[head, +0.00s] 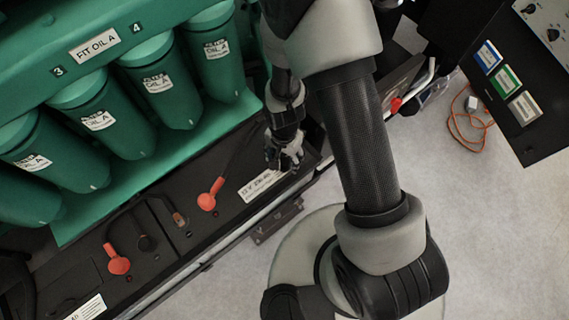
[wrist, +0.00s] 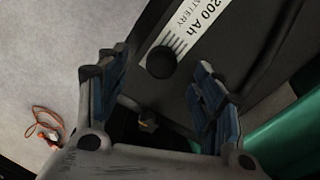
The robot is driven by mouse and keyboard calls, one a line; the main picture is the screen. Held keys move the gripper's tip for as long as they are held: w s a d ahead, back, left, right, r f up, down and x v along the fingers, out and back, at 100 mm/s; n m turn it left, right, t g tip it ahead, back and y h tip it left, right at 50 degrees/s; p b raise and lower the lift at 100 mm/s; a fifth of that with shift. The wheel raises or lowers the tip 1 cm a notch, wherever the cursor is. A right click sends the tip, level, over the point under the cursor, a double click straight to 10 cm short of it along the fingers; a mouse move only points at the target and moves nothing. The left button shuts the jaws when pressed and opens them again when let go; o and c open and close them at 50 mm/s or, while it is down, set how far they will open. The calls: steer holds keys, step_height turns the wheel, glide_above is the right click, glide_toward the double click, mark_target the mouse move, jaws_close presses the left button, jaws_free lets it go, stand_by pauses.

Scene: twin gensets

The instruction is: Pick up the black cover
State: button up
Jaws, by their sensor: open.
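In the wrist view a round black cover (wrist: 160,62) lies on the dark battery top, beside the end of a white label. It appears between the fingertips of my gripper (wrist: 160,74), which is open with a blue-padded finger on either side. Whether the fingers touch it I cannot tell. In the head view my gripper (head: 286,158) is over the right end of the battery row, by a white label (head: 263,186), and hides what is under it.
Red terminal covers (head: 208,201) sit on the batteries, with cables. Green oil filters (head: 160,80) hang just behind. A dark control panel (head: 520,80) stands at the upper right. An orange cable (head: 470,118) lies on the grey floor, which is otherwise mostly clear.

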mark_target(283, 163)
steer(key=f, duration=0.2)
steer(key=f+b, duration=0.1)
steer(key=f, duration=0.1)
steer(key=w+f+b, duration=0.1)
steer(key=f, duration=0.1)
steer(key=shift+f, duration=0.35)
steer(key=shift+r, duration=0.1)
steer(key=shift+c, duration=0.5)
steer(key=c, duration=0.9)
steer(key=shift+o, duration=0.2)
steer(key=shift+r, duration=0.15)
